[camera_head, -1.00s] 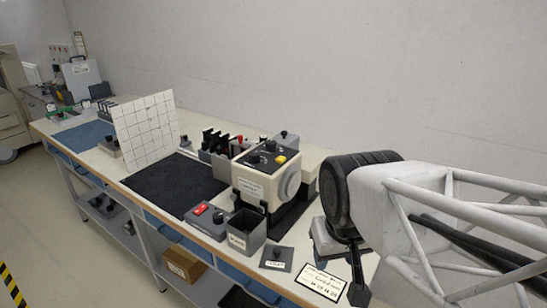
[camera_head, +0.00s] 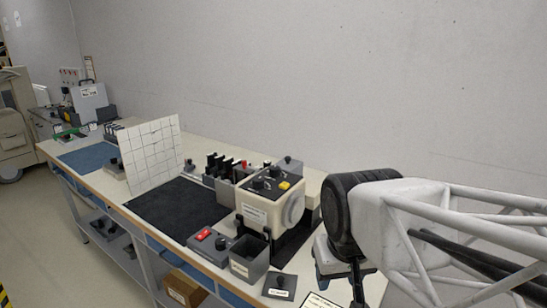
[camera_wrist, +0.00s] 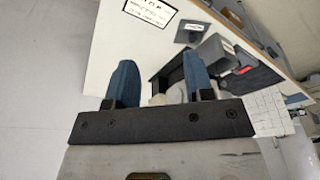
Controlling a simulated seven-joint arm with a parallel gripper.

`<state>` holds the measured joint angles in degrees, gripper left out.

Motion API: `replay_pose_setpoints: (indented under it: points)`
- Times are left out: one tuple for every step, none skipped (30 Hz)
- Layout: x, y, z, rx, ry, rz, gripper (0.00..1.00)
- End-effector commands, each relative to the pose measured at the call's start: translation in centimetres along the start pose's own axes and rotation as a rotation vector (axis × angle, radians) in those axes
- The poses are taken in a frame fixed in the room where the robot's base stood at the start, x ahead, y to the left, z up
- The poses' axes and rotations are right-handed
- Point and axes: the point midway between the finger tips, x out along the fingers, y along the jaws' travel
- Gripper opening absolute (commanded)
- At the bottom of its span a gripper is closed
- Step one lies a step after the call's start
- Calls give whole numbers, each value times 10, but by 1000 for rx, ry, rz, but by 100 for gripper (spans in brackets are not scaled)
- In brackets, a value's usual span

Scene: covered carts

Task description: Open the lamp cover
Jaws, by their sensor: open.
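A cream box-shaped device (camera_head: 257,213) stands on the bench in the head view, left of my arm. It has a black top panel with knobs and a yellow button, and a round pale disc (camera_head: 293,210) on its right side. It may be the lamp unit; I cannot tell which part is the lamp cover. My gripper shows in the wrist view (camera_wrist: 157,78) with two blue fingertips spread apart and nothing between them. It hangs over the bench's near right part, apart from the device.
A grey open bin (camera_head: 249,258), a box with a red switch (camera_head: 208,246) and a small knobbed plate (camera_head: 280,286) stand in front of the device. A dark mat (camera_head: 178,208) and an upright white grid panel (camera_head: 150,155) lie farther left. The wall is close behind the bench.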

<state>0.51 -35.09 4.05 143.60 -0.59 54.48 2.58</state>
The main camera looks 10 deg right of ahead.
Motion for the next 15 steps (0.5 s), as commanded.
replay_pose_setpoints:
  points:
    - [-2,0,-8,11,-4,0,48]
    - [-4,0,-13,21,-6,0,48]
    - [-6,0,-20,35,-9,1,48]
    - [-8,0,-26,46,-12,1,48]
    - [-10,-1,-33,59,-15,1,48]
    - [-12,-1,-42,76,-19,1,48]
    - [-14,-1,-49,90,-22,2,48]
    - [-16,-1,-57,105,-26,2,48]
    - [-19,-1,-67,125,-31,3,48]
    - [-21,-1,-75,139,-34,4,48]
    - [-22,-1,-83,155,-38,4,48]
    - [-24,-2,-93,175,-41,5,48]
    - [-26,-2,-101,190,-45,6,48]
    - [-28,-2,-109,205,-48,7,48]
    - [-29,-2,-119,226,-54,8,48]
